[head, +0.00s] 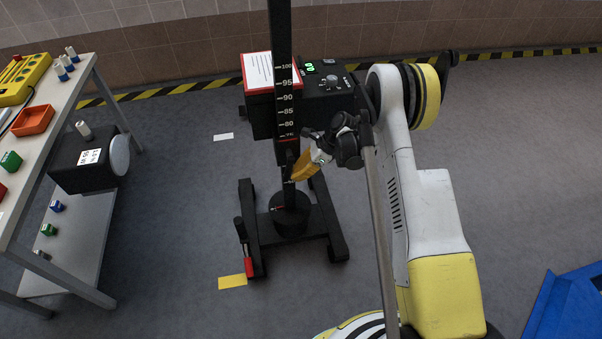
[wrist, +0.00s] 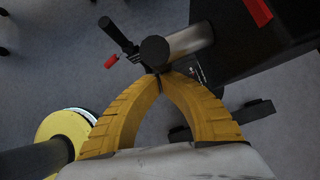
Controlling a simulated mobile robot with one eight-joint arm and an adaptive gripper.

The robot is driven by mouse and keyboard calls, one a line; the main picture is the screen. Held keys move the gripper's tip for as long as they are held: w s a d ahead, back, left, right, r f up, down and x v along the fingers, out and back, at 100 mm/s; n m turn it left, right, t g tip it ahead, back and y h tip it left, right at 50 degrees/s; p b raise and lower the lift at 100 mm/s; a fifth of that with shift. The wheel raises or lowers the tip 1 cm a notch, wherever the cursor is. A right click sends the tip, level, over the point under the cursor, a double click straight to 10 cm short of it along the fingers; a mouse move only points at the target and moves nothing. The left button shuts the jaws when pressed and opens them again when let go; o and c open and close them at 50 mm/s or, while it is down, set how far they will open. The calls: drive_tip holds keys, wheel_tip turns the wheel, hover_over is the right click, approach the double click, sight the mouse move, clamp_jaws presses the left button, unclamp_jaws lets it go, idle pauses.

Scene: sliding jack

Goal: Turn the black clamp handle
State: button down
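The sliding jack is a black upright column (head: 286,50) with a white scale, standing on a black wheeled base (head: 255,225). My gripper (head: 302,172) has yellow fingers pointing at the column just below the red mark near 75. In the wrist view the two fingers curve inward and their tips (wrist: 161,76) meet. A black round piece (wrist: 155,51) and small dark parts lie right at the tips. I cannot clearly make out the black clamp handle. It may be among these dark parts, and I cannot tell whether any of them is pinched between the tips.
A black box (head: 322,98) with a green display is beside the column. A red-ended lever (head: 248,262) stands at the base's left, above a yellow floor mark (head: 232,282). A shelf table (head: 70,85) is at left, a blue object (head: 570,305) at lower right. Floor between is clear.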

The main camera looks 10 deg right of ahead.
sight(286, 175)
drive_tip(key=shift+a+r, duration=0.15)
drive_tip(key=shift+a, duration=1.6)
drive_tip(key=shift+a+r, duration=0.1)
drive_tip(key=shift+a, duration=0.1)
idle(0.5)
